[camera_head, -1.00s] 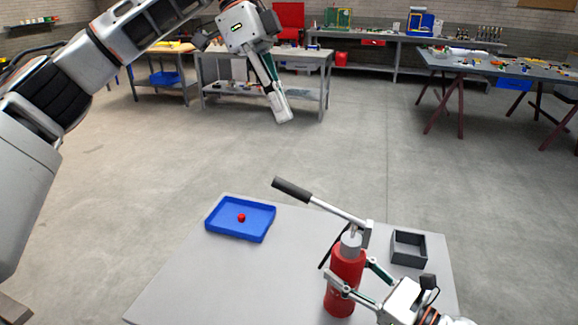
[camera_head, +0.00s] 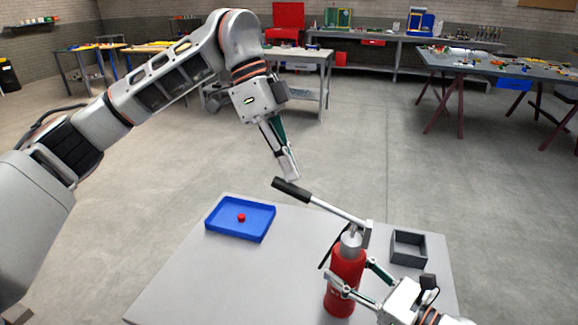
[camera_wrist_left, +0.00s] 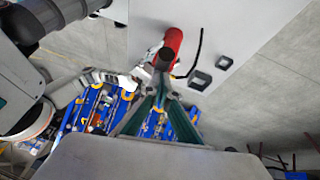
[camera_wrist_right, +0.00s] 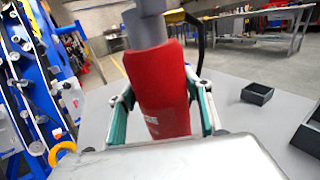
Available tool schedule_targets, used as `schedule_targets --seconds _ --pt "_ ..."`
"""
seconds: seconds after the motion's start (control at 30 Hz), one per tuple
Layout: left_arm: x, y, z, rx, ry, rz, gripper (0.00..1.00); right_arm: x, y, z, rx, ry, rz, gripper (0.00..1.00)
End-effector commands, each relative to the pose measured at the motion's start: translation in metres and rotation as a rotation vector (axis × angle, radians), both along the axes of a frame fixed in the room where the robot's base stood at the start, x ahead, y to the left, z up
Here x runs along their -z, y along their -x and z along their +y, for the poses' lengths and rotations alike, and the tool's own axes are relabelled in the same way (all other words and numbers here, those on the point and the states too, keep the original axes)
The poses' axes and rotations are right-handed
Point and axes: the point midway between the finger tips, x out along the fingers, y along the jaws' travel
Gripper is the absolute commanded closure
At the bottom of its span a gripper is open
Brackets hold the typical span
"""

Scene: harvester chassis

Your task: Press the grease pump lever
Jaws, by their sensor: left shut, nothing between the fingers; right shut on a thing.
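A red grease pump (camera_head: 345,278) stands upright on the grey table. Its silver lever with a black grip (camera_head: 291,189) slants up to the left from the pump's top. My right gripper (camera_head: 352,280) is shut around the pump's red body, which also fills the middle of the right wrist view (camera_wrist_right: 158,90). My left gripper (camera_head: 291,178) is shut and empty, its tips pointing down just above the black grip. I cannot tell whether they touch. In the left wrist view the pump (camera_wrist_left: 173,45) lies beyond the fingertips.
The grey table (camera_head: 215,285) holds a blue tray (camera_head: 262,228) with a red ball (camera_head: 241,217) at the left. A dark open box (camera_head: 408,249) stands to the right of the pump. Workbenches stand further back, with bare floor between.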

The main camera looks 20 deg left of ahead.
Motion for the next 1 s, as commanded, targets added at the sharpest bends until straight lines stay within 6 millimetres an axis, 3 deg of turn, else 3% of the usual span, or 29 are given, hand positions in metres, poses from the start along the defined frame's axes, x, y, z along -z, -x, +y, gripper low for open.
schedule_targets --seconds 0.37,1.0 --pt "0.008 0.0 0.005 -0.001 0.036 0.005 1.0 -0.001 -0.001 0.0 0.001 0.0 -0.001 1.0" --pt "0.083 0.0 0.028 -0.002 0.445 0.018 1.0 -0.001 -0.001 0.0 0.002 -0.001 -0.002 1.0"
